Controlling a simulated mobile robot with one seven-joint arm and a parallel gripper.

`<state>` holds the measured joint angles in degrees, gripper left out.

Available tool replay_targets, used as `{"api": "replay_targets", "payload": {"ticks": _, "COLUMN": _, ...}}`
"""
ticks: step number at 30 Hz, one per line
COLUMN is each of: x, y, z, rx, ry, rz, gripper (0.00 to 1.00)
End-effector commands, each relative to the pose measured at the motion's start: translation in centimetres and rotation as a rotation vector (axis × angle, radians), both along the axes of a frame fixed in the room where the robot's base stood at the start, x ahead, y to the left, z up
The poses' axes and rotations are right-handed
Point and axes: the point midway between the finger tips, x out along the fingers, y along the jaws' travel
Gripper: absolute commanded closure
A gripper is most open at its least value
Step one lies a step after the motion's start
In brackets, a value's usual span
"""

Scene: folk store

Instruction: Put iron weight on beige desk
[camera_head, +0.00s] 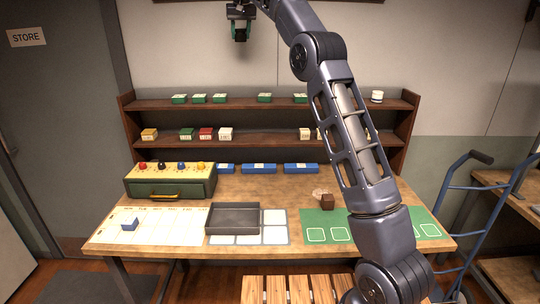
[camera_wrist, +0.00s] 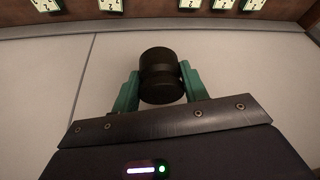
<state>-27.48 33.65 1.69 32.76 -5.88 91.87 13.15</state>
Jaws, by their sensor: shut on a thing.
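The iron weight (camera_wrist: 161,76) is a dark, rounded, spool-like piece. In the wrist view it sits between the two green fingers of my gripper (camera_wrist: 160,88), which is shut on it. In the head view my gripper (camera_head: 240,22) is at the top edge, high in front of the wall and above the shelf; the weight shows there only as a small dark shape. The beige desk (camera_head: 262,188) has a tan wooden top and stands well below my gripper.
A shelf (camera_head: 245,104) with small boxes stands behind. A blue hand truck (camera_head: 452,200) is right. Bare wood shows mid-desk.

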Motion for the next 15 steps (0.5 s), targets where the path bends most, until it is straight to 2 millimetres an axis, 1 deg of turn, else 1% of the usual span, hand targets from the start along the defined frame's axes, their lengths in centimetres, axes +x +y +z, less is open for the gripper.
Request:
{"api": "replay_targets", "payload": {"ticks": 1, "x": -0.3, "y": -0.4, "z": 0.3, "rx": 0.003, "ry": -0.001, "rz": 0.005, "gripper": 1.0}}
{"api": "replay_targets", "payload": {"ticks": 8, "x": -1.8, "y": -1.6, "z": 0.8, "rx": 0.008, "ry": 0.002, "rz": 0.048, "gripper": 1.0}}
{"api": "replay_targets", "payload": {"ticks": 11, "x": -3.1, "y": -2.4, "z": 1.1, "rx": 0.011, "ry": 0.004, "rz": 0.076, "gripper": 1.0}}
{"api": "replay_targets", "payload": {"ticks": 15, "x": -5.2, "y": -3.5, "z": 1.2, "rx": 0.014, "ry": 0.004, "rz": 0.124, "gripper": 1.0}}
